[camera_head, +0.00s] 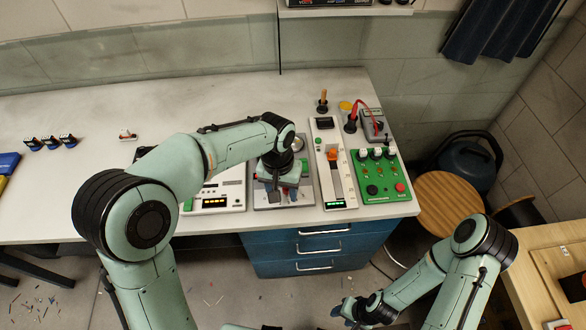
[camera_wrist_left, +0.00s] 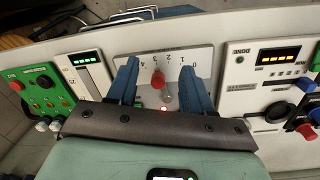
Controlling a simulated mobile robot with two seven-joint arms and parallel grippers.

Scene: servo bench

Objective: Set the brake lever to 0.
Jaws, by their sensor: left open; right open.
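The brake panel (camera_head: 262,202) is a grey plate on the bench, largely covered by my left arm in the head view. In the left wrist view its scale (camera_wrist_left: 168,60) carries numbers from 0, on the right, upward to the left. A red lever knob (camera_wrist_left: 158,79) stands below the scale, near the 3. My left gripper (camera_wrist_left: 160,82) is open, its blue fingers on either side of the knob with visible gaps; contact is not seen. It also shows over the panel in the head view (camera_head: 278,190). My right gripper (camera_head: 348,310) is open and low, away from the bench.
A slider panel with an orange handle (camera_head: 333,155) and a green button box (camera_head: 372,185) stand right of the brake panel. A white panel with an orange display (camera_head: 214,202) stands to its left. A small red light (camera_wrist_left: 164,109) glows below the knob.

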